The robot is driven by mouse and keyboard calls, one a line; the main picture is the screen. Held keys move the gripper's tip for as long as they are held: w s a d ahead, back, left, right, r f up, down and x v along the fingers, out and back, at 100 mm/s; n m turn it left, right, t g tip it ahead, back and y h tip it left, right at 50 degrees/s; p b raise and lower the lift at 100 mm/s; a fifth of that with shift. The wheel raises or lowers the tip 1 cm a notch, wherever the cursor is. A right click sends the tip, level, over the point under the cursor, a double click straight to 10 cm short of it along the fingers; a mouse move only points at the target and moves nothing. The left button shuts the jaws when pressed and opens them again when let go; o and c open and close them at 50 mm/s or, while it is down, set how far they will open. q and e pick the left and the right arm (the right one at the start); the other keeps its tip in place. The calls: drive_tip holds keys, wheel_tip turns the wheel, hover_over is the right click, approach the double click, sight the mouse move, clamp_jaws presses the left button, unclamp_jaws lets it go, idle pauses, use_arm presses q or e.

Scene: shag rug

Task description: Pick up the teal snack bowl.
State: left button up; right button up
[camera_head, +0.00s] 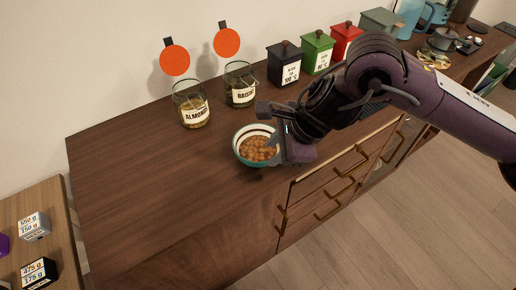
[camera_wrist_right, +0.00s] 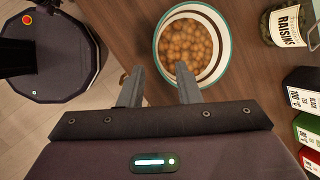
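The teal snack bowl (camera_head: 241,158) has a white inside with a dark band and holds round brown snacks. It stands upright on the wooden counter near its front edge. It also shows in the right wrist view (camera_wrist_right: 222,76). My right gripper (camera_head: 277,137) is at the bowl's right side in the head view and covers part of it. In the right wrist view its two fingers (camera_wrist_right: 160,85) are spread apart, with one fingertip by the bowl's near rim and the other off to the left. Whether a finger touches the bowl I cannot tell. My left gripper is not in view.
Jars labelled almonds (camera_head: 193,112) and raisins (camera_head: 240,94) stand behind the bowl. Black (camera_head: 285,66), green (camera_head: 318,53) and red (camera_head: 345,41) canisters stand further right. The counter (camera_head: 150,190) left of the bowl is clear. A lower table with small labelled boxes (camera_head: 34,226) is at left.

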sight(259, 161)
drive_tip(key=p+x, duration=0.1)
drive_tip(key=x, duration=0.2)
drive_tip(key=p+x, duration=0.1)
drive_tip(key=x, duration=0.2)
drive_tip(key=shift+s+a+f, duration=0.1)
drive_tip(key=shift+a, duration=0.35)
drive_tip(key=shift+a+f, duration=0.15)
drive_tip(key=shift+f, duration=0.3)
clamp_jaws()
drive_tip(key=shift+r, duration=0.1)
